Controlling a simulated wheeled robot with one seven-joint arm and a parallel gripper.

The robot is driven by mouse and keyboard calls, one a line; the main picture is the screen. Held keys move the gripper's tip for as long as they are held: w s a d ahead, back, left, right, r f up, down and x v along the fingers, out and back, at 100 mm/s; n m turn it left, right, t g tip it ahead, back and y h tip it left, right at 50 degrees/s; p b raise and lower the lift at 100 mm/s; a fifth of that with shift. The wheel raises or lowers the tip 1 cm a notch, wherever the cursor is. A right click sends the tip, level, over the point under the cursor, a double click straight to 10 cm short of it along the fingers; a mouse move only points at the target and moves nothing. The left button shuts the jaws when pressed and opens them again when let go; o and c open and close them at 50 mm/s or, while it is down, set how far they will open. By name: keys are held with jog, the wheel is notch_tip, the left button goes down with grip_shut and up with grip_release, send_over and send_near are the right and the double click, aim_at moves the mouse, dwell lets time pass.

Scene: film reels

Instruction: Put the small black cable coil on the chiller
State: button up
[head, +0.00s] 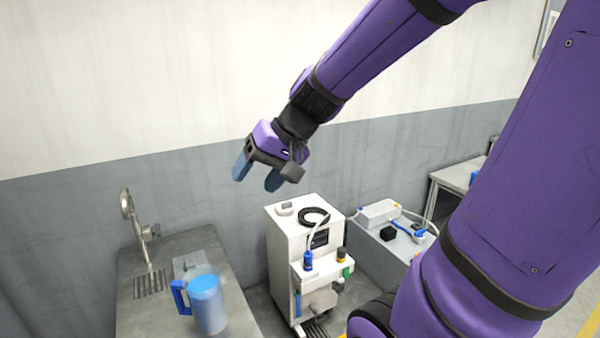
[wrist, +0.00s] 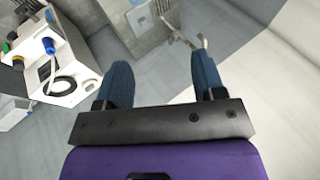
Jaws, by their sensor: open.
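The small black cable coil (head: 313,217) lies flat on top of the white chiller (head: 283,239), towards its right side. In the wrist view the coil (wrist: 60,86) and the chiller (wrist: 84,70) show at the left. My gripper (head: 256,176) is in the air above and to the left of the chiller in the head view. Its blue fingers are apart with nothing between them, and it does not touch the coil. The open fingers (wrist: 160,65) also show in the wrist view.
A metal counter (head: 190,244) at the left has a tap (head: 132,215) and a blue pitcher (head: 206,304). A low grey bench right of the chiller holds a white box (head: 380,212), a black block (head: 388,233) and blue items. A wall stands behind.

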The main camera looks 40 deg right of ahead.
jog(key=s+r+n+h, duration=0.3)
jog(key=s+r+h, duration=0.1)
jog(key=s, duration=0.8)
jog(key=shift+a+r+n+h, duration=0.3)
jog(key=shift+n+h, duration=0.1)
jog(key=shift+h, duration=0.1)
